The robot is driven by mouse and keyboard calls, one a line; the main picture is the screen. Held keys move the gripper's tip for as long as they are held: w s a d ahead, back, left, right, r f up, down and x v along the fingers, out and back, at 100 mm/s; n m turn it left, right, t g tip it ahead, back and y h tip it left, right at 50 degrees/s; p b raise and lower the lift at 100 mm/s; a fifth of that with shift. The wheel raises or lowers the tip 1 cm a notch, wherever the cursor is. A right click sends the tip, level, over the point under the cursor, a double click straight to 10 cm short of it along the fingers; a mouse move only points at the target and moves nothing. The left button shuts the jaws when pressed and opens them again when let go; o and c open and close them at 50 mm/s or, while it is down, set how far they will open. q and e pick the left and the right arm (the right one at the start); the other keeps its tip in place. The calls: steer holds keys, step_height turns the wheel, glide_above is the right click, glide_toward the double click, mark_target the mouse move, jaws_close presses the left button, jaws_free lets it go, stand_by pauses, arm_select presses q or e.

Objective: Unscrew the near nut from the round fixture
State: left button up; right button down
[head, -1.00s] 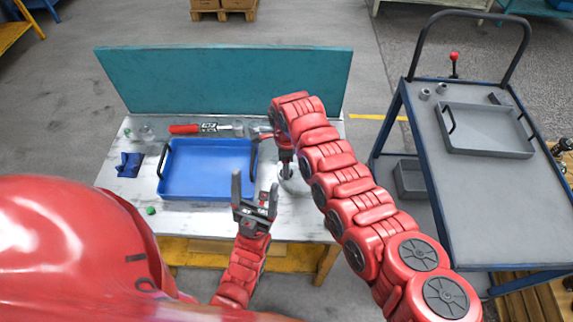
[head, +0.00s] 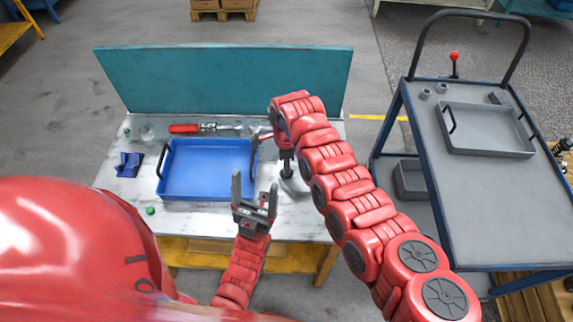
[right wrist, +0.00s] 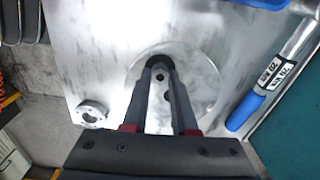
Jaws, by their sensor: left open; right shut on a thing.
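The round fixture (right wrist: 203,82) is a pale metallic disc in the right wrist view. In the head view the fixture (head: 294,186) sits at the right part of the white table, partly hidden by my right arm and gripper. My right gripper (right wrist: 160,64) points down over the fixture and is shut on a small dark round piece, the nut (right wrist: 159,61), at its fingertips. The fingers hide much of the fixture's middle, where dark spots show. My left gripper (head: 255,188) is open and empty, in front of the blue tray's right corner.
A blue tray (head: 208,198) takes up the table's middle. A red-handled tool (head: 190,128) lies behind it. A teal panel (head: 220,80) closes the back. A pale flanged ring (right wrist: 91,113) lies left of the fixture in the wrist view. A grey cart (head: 480,200) stands right.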

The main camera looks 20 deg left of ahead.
steer(key=n, duration=0.3)
steer(key=shift+n+b, duration=0.3)
steer(key=shift+n, duration=0.7)
steer(key=n+b, duration=0.1)
steer(key=n, duration=0.2)
steer(key=shift+n, duration=0.4)
steer(key=shift+r+n, duration=0.1)
steer(key=shift+n, duration=0.7)
steer(key=c, duration=0.9)
jaws_free()
